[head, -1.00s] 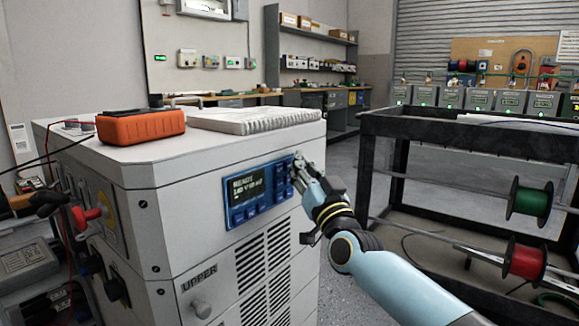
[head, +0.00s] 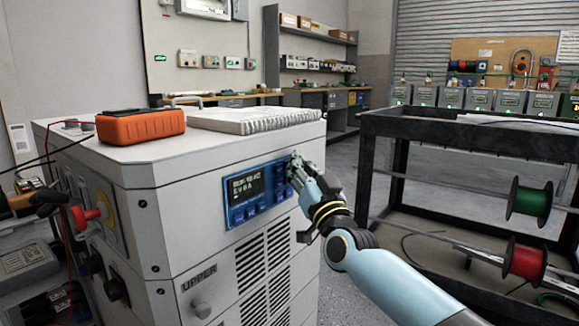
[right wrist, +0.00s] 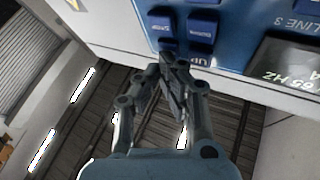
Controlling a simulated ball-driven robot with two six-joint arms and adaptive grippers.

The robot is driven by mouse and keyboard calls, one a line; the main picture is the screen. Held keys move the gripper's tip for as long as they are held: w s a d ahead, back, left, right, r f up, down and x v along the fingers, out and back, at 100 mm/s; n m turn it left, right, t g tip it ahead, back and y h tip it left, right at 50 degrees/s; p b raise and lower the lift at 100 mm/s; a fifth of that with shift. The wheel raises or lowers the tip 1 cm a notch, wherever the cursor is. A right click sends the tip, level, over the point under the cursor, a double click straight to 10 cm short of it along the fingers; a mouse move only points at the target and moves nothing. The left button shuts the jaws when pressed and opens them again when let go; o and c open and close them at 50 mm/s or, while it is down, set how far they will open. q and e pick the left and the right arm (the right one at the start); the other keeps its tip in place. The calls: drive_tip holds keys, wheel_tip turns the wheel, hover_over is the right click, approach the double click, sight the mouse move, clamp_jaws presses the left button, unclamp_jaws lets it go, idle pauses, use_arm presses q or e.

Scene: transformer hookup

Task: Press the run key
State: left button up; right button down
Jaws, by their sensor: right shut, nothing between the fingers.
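The blue control panel (head: 258,192) is on the front of the grey cabinet (head: 190,240). Its lit screen (head: 244,188) shows small text, not clearly readable. My right gripper (head: 294,166) is shut and empty, its tips at the key block right of the screen, hiding keys there. In the right wrist view, the panel (right wrist: 232,62) appears upside down. The shut fingertips (right wrist: 168,62) are at a dark blue key (right wrist: 168,45) beside the UP key (right wrist: 199,58). Its label is hidden, and I cannot tell whether they touch it. My left gripper is not in view.
An orange-cased meter (head: 140,126) and a white ribbed slab (head: 255,118) lie on the cabinet top. A black cart (head: 470,130) with green (head: 529,201) and red (head: 525,259) wire spools stands to the right.

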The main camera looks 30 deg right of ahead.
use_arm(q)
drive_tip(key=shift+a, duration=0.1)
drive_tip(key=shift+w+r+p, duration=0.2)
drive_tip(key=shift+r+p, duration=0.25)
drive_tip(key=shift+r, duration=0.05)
use_arm(e)
drive_tip(key=shift+s+d, duration=0.25)
drive_tip(key=shift+s, duration=0.5)
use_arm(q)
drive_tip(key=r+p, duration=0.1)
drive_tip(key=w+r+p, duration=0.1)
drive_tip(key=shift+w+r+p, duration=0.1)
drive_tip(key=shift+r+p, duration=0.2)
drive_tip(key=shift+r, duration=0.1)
use_arm(e)
drive_tip(key=s, duration=0.1)
drive_tip(key=s+d, duration=0.1)
drive_tip(key=s, duration=0.1)
drive_tip(key=s+d, duration=0.1)
drive_tip(key=shift+s, duration=0.3)
